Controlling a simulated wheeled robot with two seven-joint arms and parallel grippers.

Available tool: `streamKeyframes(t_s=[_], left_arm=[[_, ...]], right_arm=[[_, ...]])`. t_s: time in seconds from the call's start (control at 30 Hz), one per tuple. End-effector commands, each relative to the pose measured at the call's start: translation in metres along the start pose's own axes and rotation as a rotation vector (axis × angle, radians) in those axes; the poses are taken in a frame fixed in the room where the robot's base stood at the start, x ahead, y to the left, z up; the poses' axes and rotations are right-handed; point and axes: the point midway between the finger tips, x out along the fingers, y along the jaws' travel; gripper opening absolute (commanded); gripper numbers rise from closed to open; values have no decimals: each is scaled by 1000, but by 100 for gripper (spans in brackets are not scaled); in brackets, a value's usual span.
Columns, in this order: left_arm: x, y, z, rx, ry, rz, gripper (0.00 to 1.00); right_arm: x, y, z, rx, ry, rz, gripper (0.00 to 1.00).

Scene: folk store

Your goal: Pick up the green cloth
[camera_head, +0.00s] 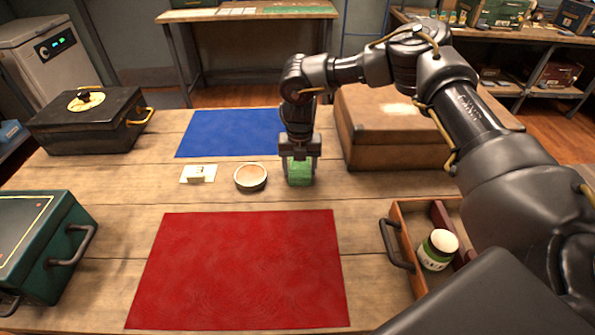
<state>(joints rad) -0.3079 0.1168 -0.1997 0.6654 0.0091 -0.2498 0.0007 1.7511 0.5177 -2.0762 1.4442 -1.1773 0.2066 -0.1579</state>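The green cloth (300,173) looks like a small folded block on the wooden table, to the right of a small round bowl. My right gripper (300,170) comes down on it from above. Its fingers stand at the left and right sides of the cloth. I cannot tell whether the fingers press on the cloth or stand slightly apart from it. The cloth appears to be at table height. My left gripper is not in the view.
A round bowl (250,178) and a white dish with a small block (197,174) lie left of the cloth. A red mat (240,270) lies in front, a blue mat (225,133) behind. A brown case (390,130) stands right. An open drawer box (402,235) holds a jar (437,250).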

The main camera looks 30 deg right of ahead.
Motion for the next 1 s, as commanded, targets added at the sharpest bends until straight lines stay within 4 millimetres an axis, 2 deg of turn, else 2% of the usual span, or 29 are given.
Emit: streamKeyframes(t_s=[0.03,0.2,0.57,0.77,1.0], left_arm=[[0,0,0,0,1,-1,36],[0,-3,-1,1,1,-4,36],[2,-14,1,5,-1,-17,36],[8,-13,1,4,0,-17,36],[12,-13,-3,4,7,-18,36]], right_arm=[[0,0,0,0,0,0,54],[0,0,0,0,0,0,33],[-6,0,1,0,-1,0,33],[-29,1,1,0,-2,4,33],[-74,-17,-31,-4,-3,4,33]])
